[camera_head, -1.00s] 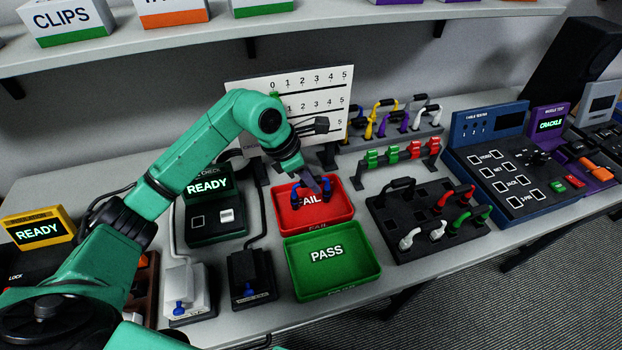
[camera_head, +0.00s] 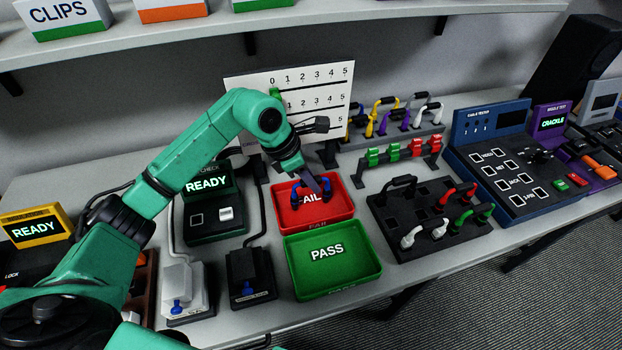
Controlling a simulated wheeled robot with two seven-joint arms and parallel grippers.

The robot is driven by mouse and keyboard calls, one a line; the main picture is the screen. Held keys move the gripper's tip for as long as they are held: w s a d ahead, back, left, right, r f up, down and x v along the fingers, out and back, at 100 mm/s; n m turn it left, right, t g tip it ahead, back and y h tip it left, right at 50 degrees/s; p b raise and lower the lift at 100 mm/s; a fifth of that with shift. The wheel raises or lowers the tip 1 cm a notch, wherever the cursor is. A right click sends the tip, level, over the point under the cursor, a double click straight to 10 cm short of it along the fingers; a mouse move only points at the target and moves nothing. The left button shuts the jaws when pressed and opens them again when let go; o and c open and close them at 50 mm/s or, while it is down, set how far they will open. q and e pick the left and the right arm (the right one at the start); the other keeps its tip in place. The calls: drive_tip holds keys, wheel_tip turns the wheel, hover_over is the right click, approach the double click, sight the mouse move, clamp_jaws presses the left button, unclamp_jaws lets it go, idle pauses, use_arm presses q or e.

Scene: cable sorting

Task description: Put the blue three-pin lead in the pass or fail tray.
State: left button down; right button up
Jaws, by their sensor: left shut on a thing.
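The blue three-pin lead (camera_head: 297,191) is a short curved piece with blue ends, in the red FAIL tray's area of the head view. My left gripper (camera_head: 316,186) reaches down over this tray and is shut on the lead. Part of the lead is hidden by the gripper. I cannot tell whether the lead touches the tray floor. The red FAIL tray (camera_head: 334,221) lies behind the green PASS tray (camera_head: 331,278), which is empty. My right gripper is not in view.
A READY checker (camera_head: 214,214) and two small dark and pale fixtures stand left of the trays. A black holder (camera_head: 385,221) with red, green and white leads is on the right. A white numbered board (camera_head: 330,95) stands behind. The table's front edge is close.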

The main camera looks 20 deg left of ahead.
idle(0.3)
use_arm(q)
drive_tip(key=shift+c, duration=0.6)
unclamp_jaws()
drive_tip(key=shift+r+p, duration=2.65)
drive_tip(key=shift+r, duration=1.35)
drive_tip(key=shift+f, duration=0.1)
